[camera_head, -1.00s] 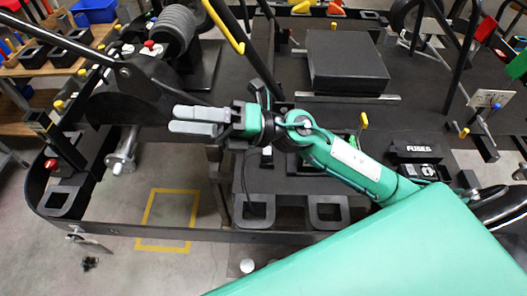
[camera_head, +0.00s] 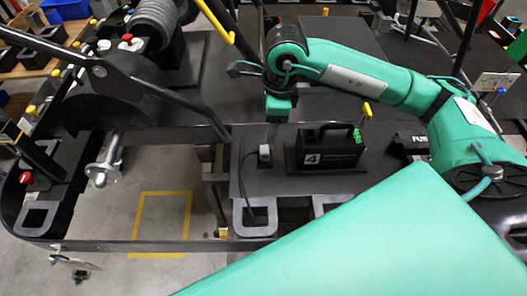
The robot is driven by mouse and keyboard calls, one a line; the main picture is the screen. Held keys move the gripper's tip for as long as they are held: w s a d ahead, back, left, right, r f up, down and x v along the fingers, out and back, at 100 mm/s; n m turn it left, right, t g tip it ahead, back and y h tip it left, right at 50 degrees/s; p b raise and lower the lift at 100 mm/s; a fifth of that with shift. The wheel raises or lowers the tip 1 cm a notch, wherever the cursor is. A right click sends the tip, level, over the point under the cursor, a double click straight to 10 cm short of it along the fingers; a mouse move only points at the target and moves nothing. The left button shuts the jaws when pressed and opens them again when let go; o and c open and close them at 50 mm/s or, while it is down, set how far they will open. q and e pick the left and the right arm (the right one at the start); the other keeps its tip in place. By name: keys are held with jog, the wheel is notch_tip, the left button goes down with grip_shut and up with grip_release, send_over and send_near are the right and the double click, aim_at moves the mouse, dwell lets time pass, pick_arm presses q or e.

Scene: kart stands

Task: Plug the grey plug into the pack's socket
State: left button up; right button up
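A thin dark cable (camera_head: 242,172) runs from the plug down to the front of the deck. The black pack (camera_head: 327,156), with a handle on top and a white "4" label, stands just right of the plug. I cannot make out its socket clearly. My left gripper is not in view.
A yellow-topped lever (camera_head: 367,110) stands behind the pack, and a black fuse box (camera_head: 411,142) is to its right. Black frame tubes (camera_head: 180,98) cross at the left. Square holders (camera_head: 254,217) line the front of the deck.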

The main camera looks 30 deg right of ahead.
jog(key=p, duration=0.1)
send_over(265, 149)
jog(key=f, duration=0.4)
jog(key=s+f, duration=0.1)
jog(key=f, duration=0.1)
jog(key=shift+f, duration=0.4)
jog(key=shift+w+f+p, duration=0.15)
jog(key=shift+f+p, duration=0.3)
jog(key=shift+f, duration=0.1)
jog(key=f, duration=0.1)
jog(key=f+p, duration=0.1)
jog(key=f, duration=0.1)
jog(key=shift+w+f, duration=0.3)
jog(key=shift+w, duration=0.05)
jog(key=shift+f, duration=0.35)
jog(key=shift+c, duration=0.5)
jog(key=c, duration=1)
